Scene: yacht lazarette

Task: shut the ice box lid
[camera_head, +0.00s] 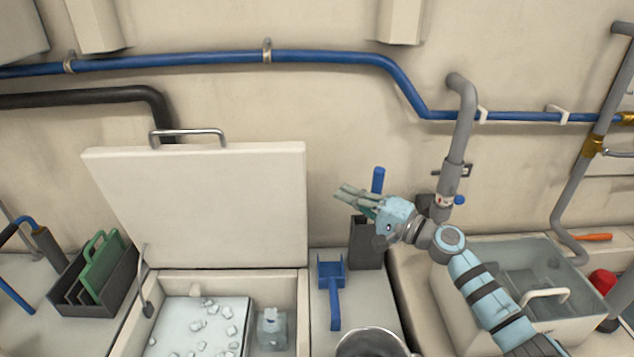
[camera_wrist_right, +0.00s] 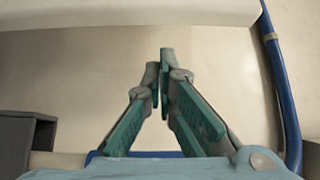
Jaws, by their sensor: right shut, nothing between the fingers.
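The ice box lid (camera_head: 205,205) stands open, raised at the back of the ice box (camera_head: 290,287), with a metal handle (camera_head: 187,132) on its top edge. Ice cubes and a clear container show inside the box. A stay (camera_head: 145,282) stands at the left side between lid and box. My right gripper (camera_head: 342,196) is to the right of the lid, apart from it, shut and empty, its fingers pointing left. In the right wrist view its fingertips (camera_wrist_right: 165,65) meet, and a pale edge runs across the top. My left gripper is not in view.
A blue scoop (camera_head: 331,285) lies right of the box, with a dark grey holder (camera_head: 366,243) behind it. A metal bowl (camera_head: 370,343) is at the front. Blue pipe (camera_head: 330,57) crosses the wall.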

